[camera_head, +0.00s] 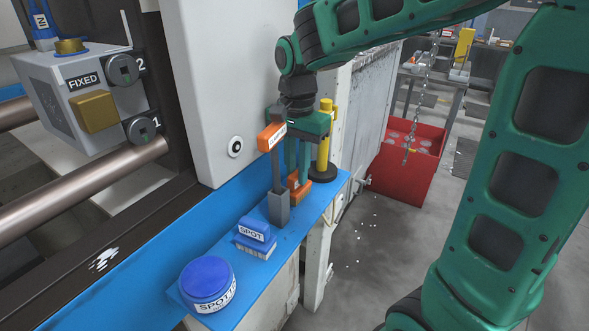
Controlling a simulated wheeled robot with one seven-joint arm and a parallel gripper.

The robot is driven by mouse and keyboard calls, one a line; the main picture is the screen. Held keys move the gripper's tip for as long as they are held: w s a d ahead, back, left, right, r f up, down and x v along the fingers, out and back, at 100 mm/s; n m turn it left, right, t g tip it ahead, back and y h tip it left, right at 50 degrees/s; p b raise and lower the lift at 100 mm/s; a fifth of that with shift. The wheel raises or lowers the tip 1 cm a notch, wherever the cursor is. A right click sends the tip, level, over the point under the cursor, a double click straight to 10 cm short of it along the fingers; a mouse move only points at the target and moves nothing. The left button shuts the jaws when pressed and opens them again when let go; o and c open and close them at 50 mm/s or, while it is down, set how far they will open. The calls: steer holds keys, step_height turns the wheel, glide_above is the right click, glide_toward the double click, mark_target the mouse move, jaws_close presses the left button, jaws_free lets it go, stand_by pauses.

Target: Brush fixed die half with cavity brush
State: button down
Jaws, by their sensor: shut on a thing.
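The fixed die half (55,105) is a grey block marked FIXED at the upper left, with a gold block on its face. My gripper (299,184) is over the far end of the blue shelf, pointing down, with its fingertips shut on a small orange block (303,196). No label on this block is readable, so I cannot tell whether it is the cavity brush. An orange labelled piece (270,137) on a grey shaft stands in front of my gripper, above a grey block (278,208). Its label is too small to read.
A blue brush marked SPOT (256,231) and a round blue pot marked SPOT (207,280) are on the blue shelf (228,316). A yellow post (324,140) stands close behind my gripper. A white panel (215,85) lies between my gripper and the die half.

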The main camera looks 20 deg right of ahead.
steer(key=shift+f, duration=0.1)
steer(key=c, duration=1.6)
jaws_free()
step_height(320, 180, up, 11)
steer(key=s+d+f+n, duration=0.1)
steer(key=s+d+f, duration=0.3)
steer(key=s, duration=0.3)
steer(key=s+d+f+n, duration=0.2)
steer(key=s+d+f, duration=0.3)
steer(key=s+d, duration=0.2)
steer(key=s+d+f+n, duration=0.1)
steer(key=s+d+f, duration=0.4)
steer(key=s, duration=0.4)
steer(key=shift+s+d+f+n, duration=0.2)
steer(key=shift+d+f+n, duration=0.05)
steer(key=shift+d+n, duration=0.2)
